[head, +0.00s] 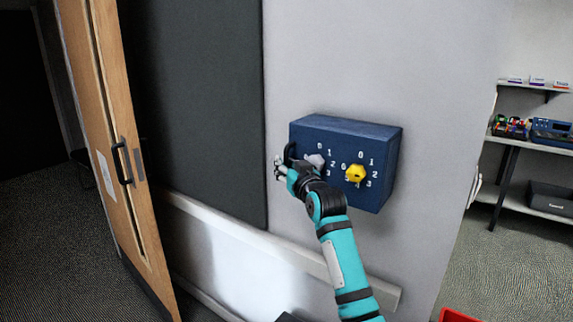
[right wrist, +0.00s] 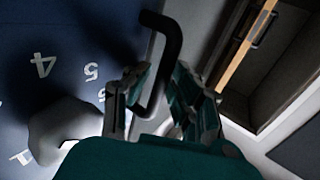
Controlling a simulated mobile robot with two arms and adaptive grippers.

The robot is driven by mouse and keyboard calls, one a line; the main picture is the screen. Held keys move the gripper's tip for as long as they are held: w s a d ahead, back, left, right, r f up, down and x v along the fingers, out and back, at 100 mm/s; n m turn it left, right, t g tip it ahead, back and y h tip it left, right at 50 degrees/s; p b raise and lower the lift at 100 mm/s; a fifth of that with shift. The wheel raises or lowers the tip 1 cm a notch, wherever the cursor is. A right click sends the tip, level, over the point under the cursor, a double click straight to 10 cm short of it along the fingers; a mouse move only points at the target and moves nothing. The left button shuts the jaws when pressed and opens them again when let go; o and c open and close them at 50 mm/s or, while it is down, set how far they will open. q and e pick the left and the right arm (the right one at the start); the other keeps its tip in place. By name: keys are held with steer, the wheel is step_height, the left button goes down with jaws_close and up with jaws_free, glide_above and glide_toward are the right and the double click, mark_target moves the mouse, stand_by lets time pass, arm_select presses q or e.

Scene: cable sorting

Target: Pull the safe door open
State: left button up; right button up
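The safe is a dark blue box (head: 345,138) fixed to the light wall, and its door looks closed. Its front has a grey knob (head: 315,160) and a yellow knob (head: 356,173) with white numbers around them. A black bar handle (head: 289,152) is at its left edge. My right gripper (head: 281,171) is at this handle. In the right wrist view the handle (right wrist: 174,45) runs down between the two fingers of the gripper (right wrist: 162,98), which stand apart with gaps beside the bar. The grey knob (right wrist: 62,128) is close beside the left finger. My left gripper is not in view.
A dark panel (head: 195,90) hangs on the wall left of the safe. A wooden door (head: 105,120) with a black handle stands further left. Shelves (head: 535,150) with boxes and devices are at the right. The space before the wall left of my arm looks free.

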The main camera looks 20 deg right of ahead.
steer(key=shift+c, duration=0.2)
jaws_close()
stand_by(0.4)
